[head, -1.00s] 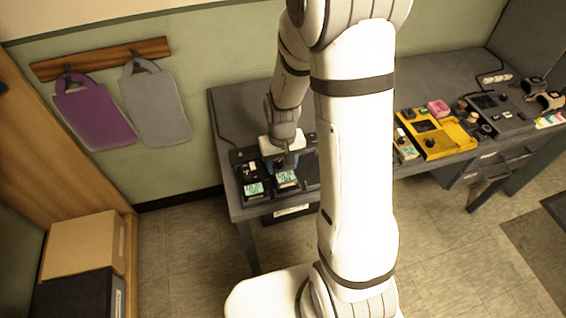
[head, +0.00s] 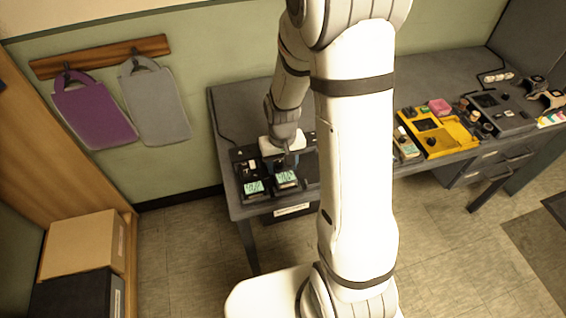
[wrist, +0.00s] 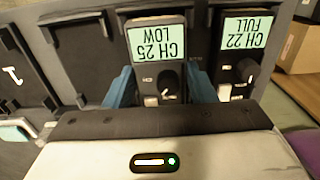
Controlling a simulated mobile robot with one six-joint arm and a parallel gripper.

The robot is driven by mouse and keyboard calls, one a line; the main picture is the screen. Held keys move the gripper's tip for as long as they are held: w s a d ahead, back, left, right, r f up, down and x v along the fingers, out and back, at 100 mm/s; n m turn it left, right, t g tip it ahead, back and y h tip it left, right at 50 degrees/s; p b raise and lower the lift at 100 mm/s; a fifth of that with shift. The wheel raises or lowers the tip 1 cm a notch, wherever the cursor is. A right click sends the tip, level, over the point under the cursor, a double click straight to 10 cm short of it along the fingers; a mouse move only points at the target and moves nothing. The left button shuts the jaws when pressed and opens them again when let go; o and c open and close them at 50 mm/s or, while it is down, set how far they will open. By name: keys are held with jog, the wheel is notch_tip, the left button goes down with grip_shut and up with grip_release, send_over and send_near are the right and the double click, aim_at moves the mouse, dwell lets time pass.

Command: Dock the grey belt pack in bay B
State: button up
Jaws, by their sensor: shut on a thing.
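A grey belt pack (wrist: 157,62) with a lit screen reading "CH 25 LOW", upside down in the wrist view, stands between my gripper's blue fingers. My gripper (wrist: 160,88) is shut on it. In the head view my gripper (head: 287,161) is over the left end of the bench, and the pack's lit screen (head: 286,179) shows just in front of it. The pack is at a dark charging dock (wrist: 80,50); I cannot tell whether it is fully seated. No letter for bay B is readable.
A second pack (wrist: 243,45), reading "CH 22 FULL", stands close beside the held one. Empty dark bays lie on its other side in the wrist view. A yellow tray (head: 436,138) and other gear sit further right on the bench (head: 425,75). My arm hides the bench's middle.

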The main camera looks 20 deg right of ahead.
jog(key=shift+f+b, duration=0.55)
jog(key=shift+f, duration=0.15)
jog(key=o, duration=1.2)
jog(key=shift+c, duration=0.2)
jog(key=shift+r, duration=0.1)
notch_tip(320, 180, up, 7)
jog(key=shift+f, duration=0.1)
jog(key=shift+r, duration=0.45)
jog(key=shift+s+r, duration=0.15)
jog(key=shift+r, duration=0.25)
jog(key=s+r+t, duration=0.2)
jog(key=s+r, duration=1)
jog(key=s, duration=0.1)
jog(key=shift+s+d+r+t, duration=0.15)
jog(key=shift+s+t, duration=0.15)
jog(key=shift+t, duration=0.1)
